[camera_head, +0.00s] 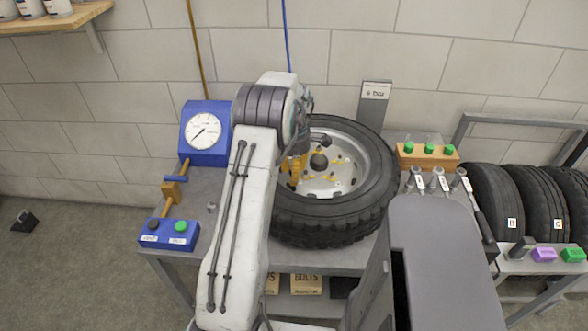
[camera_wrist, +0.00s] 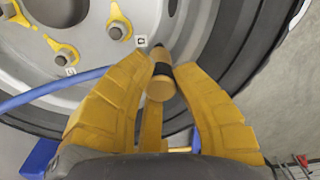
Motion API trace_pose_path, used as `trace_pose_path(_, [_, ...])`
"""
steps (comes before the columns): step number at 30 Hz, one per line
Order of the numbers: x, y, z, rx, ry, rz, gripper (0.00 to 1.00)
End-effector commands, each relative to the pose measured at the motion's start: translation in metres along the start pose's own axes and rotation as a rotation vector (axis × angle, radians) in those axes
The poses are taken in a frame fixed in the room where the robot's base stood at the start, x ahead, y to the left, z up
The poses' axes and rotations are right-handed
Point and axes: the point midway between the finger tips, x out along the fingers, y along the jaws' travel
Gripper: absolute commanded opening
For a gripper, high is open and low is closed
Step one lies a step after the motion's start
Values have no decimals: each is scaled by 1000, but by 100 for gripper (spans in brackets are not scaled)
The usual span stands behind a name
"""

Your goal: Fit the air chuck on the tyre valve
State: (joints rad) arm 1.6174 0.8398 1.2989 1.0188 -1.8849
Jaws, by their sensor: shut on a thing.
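The air chuck (camera_wrist: 160,87), a brass-coloured cylinder with a black band, is between the yellow fingers of my gripper (camera_wrist: 161,68) in the wrist view. My gripper is shut on it, with its narrow end pointing toward the wheel's grey rim (camera_wrist: 178,40). The tyre valve cannot be made out, so I cannot tell whether the chuck touches it. In the head view my gripper (camera_head: 296,166) is in front of the left part of the wheel with its black tyre (camera_head: 385,185). My arm hides part of the tyre there. A blue hose (camera_wrist: 62,87) passes behind the left finger.
A blue pressure gauge (camera_head: 207,132) stands left of my arm, with a blue button box (camera_head: 168,234) in front. Right of the wheel are an orange block with green-topped pieces (camera_head: 428,156), several grey-capped tools (camera_head: 437,181) and a rack of spare tyres (camera_head: 535,200).

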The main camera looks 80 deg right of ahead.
Motion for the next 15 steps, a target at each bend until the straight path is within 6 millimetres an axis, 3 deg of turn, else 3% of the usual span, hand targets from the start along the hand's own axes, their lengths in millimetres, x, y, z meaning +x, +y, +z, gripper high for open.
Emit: trace_pose_path(15, [8,0,0,0,0,1,0])
